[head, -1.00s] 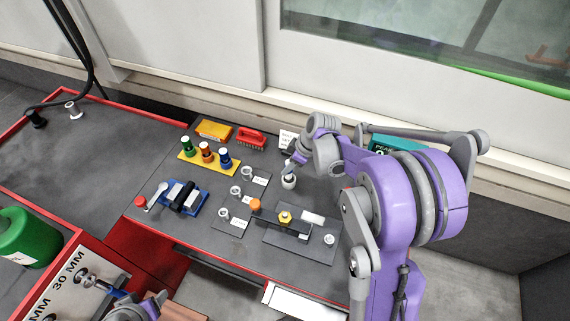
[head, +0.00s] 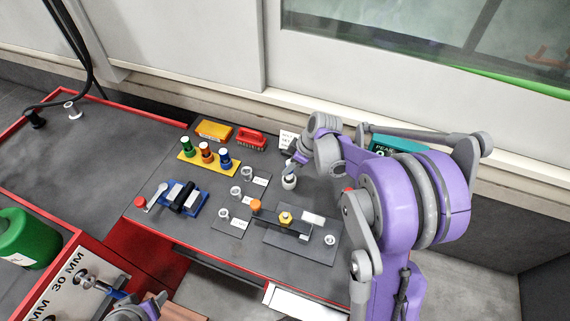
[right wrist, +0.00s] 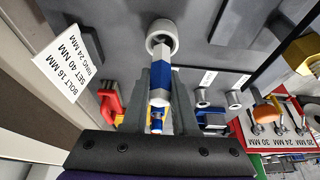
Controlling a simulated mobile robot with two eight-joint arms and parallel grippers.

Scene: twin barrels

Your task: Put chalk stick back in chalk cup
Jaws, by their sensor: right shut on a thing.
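The chalk cup (head: 289,183) is a small pale cup standing on the dark bench. In the right wrist view it shows as a grey-white round cup (right wrist: 162,32) just beyond my fingers. My right gripper (head: 291,165) is right above the cup in the head view. In the right wrist view the right gripper (right wrist: 158,90) is shut on the chalk stick (right wrist: 158,78), which is blue and white. The stick points at the cup's mouth. I cannot tell whether its far end is inside the cup or just over it. My left gripper's fingers do not show.
A label card (right wrist: 66,60) stands near the cup. A red brush (head: 251,138), an orange box (head: 213,130), a yellow rack (head: 200,163) with coloured pieces and several metal rings lie to the left. A teal box (head: 392,146) stands behind my right arm.

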